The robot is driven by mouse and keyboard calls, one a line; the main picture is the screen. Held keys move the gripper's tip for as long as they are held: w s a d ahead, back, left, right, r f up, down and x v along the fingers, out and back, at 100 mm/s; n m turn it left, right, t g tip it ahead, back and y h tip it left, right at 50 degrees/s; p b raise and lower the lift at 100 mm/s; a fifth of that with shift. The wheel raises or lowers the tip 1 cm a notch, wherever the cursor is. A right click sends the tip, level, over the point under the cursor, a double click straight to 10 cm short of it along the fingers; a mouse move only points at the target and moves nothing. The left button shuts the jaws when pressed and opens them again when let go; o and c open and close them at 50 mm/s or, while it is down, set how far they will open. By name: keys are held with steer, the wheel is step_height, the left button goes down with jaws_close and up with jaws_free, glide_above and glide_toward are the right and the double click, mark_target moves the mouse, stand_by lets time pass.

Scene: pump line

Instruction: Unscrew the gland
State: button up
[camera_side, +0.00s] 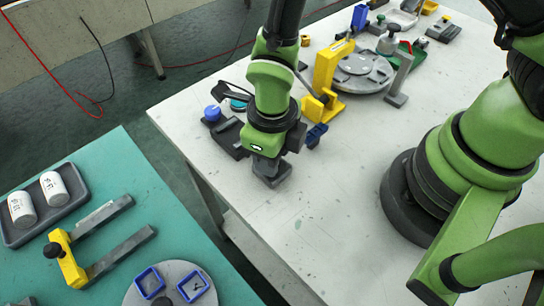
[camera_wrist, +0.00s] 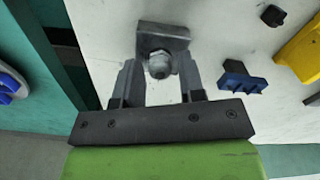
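The gland (camera_wrist: 160,64) looks like a rounded light-grey metal fitting on the front of a dark grey block (camera_wrist: 161,36). In the wrist view it sits between the two fingers of my gripper (camera_wrist: 158,75), with a visible gap on each side. The fingers are open and seem to hold nothing. In the side view my gripper (camera_side: 268,160) points down at the near left edge of the white table, over the grey block (camera_side: 272,178). The gland is hidden there behind the gripper.
A blue notched piece (camera_wrist: 240,77) stands right of the block in the wrist view. A dark fixture with a blue knob (camera_side: 212,113) and a yellow stand (camera_side: 328,75) are close behind my gripper. The white table (camera_side: 330,200) is clear in front; a green table (camera_side: 120,180) lies left across a gap.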

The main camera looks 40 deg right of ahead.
steer(key=shift+r, duration=2.25)
steer(key=m, duration=0.7)
steer(key=shift+r, duration=0.4)
steer(key=m, duration=0.4)
steer(key=shift+r+m, duration=0.3)
steer(key=shift+m, duration=0.1)
steer(key=m, duration=0.4)
steer(key=shift+r+m, duration=0.25)
steer(key=shift+m, duration=0.15)
steer(key=m, duration=0.5)
steer(key=shift+r, duration=0.25)
steer(key=shift+f, duration=3.5)
